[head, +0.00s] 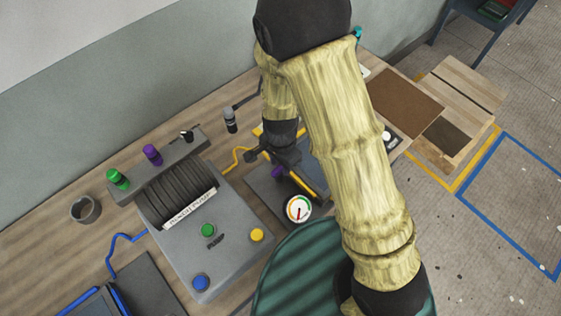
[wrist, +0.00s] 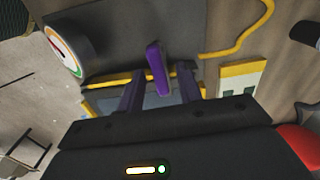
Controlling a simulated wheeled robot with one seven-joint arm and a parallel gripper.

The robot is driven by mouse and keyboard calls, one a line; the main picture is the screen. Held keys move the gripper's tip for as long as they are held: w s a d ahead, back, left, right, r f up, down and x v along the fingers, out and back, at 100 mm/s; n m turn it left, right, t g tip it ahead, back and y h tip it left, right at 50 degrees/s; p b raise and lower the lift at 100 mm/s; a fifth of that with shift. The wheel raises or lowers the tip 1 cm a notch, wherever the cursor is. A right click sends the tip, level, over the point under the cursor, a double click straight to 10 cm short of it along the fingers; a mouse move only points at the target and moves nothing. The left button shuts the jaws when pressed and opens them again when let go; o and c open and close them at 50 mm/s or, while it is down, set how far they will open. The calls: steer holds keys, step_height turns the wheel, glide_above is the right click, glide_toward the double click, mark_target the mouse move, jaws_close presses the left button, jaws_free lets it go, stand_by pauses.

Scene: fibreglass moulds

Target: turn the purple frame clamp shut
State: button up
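The purple frame clamp (wrist: 156,65) is a short upright lever in the middle of the wrist view, on a dark grey plate by a yellow-edged frame. In the head view only a small purple part (head: 277,172) shows below my gripper (head: 270,160); the arm hides much of the frame. In the wrist view my gripper (wrist: 160,80) has its two dark purplish fingers apart, one on each side of the lever, with gaps visible. I cannot tell whether the lever is fully between the fingers or just beyond their tips.
A round gauge (head: 299,208) stands close to the clamp. A grey pump unit (head: 240,235) with coloured buttons is to the left, with green (head: 117,178) and purple (head: 152,154) knobs behind. A yellow hose (head: 236,157) runs near the gripper. A dark bottle (head: 230,121) stands at the back.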

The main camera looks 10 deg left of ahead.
stand_by(0.3)
step_height(320, 180, up, 17)
steer(key=shift+r+p, duration=0.2)
steer(key=shift+p, duration=0.1)
stand_by(0.7)
steer(key=s+d+n+t, duration=0.1)
steer(key=d+n, duration=0.6)
steer(key=d, duration=1.4)
steer(key=shift+s+d+r+t, duration=0.25)
steer(key=shift+s+t, duration=0.1)
steer(key=shift+t, duration=0.45)
steer(key=shift+w, duration=0.1)
